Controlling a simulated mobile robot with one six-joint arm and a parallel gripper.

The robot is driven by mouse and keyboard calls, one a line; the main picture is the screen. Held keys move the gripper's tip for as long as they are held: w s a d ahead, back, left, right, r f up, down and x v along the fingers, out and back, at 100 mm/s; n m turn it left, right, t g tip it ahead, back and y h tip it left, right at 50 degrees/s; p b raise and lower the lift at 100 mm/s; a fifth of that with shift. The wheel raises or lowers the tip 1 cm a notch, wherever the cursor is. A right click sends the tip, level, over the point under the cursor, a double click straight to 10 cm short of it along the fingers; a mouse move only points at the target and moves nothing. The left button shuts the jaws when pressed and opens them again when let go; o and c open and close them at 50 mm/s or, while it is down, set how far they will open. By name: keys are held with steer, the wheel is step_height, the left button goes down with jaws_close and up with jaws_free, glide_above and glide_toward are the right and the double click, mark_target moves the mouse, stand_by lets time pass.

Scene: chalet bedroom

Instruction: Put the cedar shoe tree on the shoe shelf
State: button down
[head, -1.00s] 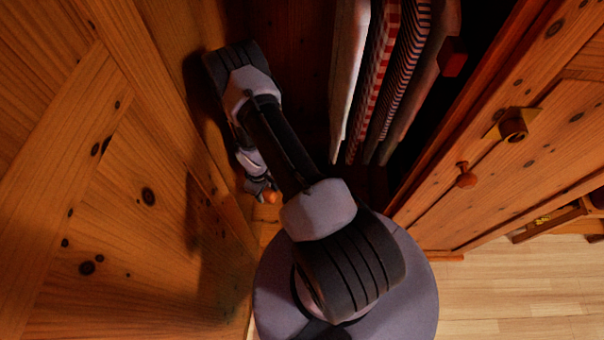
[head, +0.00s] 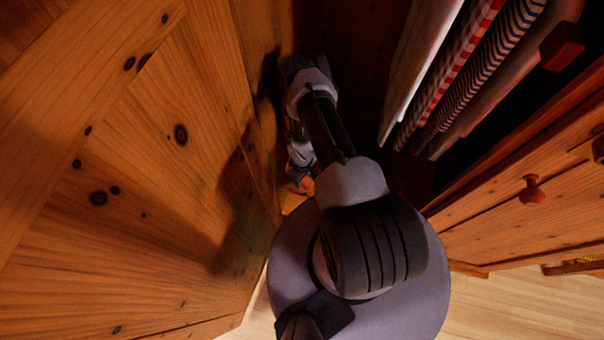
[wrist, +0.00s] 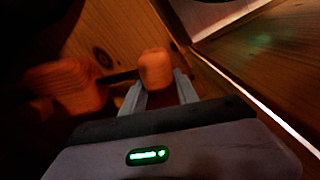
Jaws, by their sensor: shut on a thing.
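The cedar shoe tree (wrist: 153,68) is orange-brown wood in the wrist view, with a rounded block between my fingertips. A dark rod joins it to a larger, blurred wooden part (wrist: 68,86) at the left. My gripper (wrist: 158,88) is shut on the rounded block. In the head view my gripper (head: 299,178) is small and partly hidden by my arm, low beside the left wooden panel. A small orange end of the shoe tree (head: 306,184) shows there. I cannot make out the shoe shelf for certain in either view.
My arm reaches into a dark wardrobe. Its wooden left panel (head: 150,190) stands close beside the arm. Hanging clothes (head: 455,75) fill the upper right. A drawer front with a round knob (head: 532,190) is at the right. Pale floor (head: 515,305) lies open at lower right.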

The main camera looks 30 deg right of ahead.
steer(key=c, duration=0.9)
jaws_free()
step_height(320, 180, up, 12)
steer(key=p, duration=0.5)
steer(key=shift+r, duration=0.1)
